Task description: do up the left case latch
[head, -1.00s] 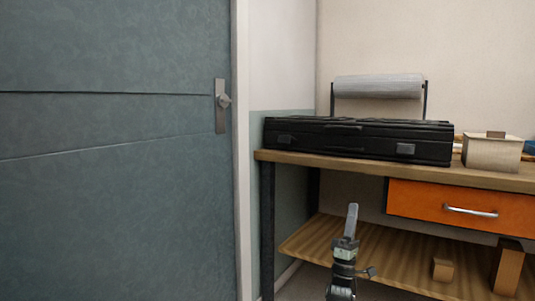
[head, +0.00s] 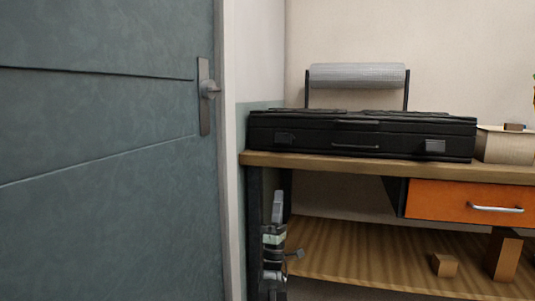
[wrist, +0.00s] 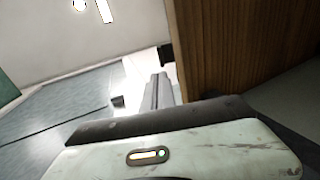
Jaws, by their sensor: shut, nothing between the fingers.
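The black case (head: 310,140) lies closed-looking on the workbench top (head: 350,163) in the head view. Its left latch (head: 285,138) is a small dark plate on the front face, and its right latch (head: 435,146) is a lighter grey plate. I cannot tell from here whether the left latch is done up. My gripper (head: 278,203) points up, shut and empty, in front of the bench's left end, below the top and below the left latch. In the wrist view the fingers (wrist: 157,92) show beside a brown wooden surface; the case is not seen there.
A teal door (head: 100,150) with a lever handle (head: 208,90) is at the left. The bench has an orange drawer (head: 455,202) and a lower shelf (head: 360,255) with wooden blocks (head: 504,255). A cardboard box (head: 505,146) stands right of the case; a roll (head: 357,76) is behind.

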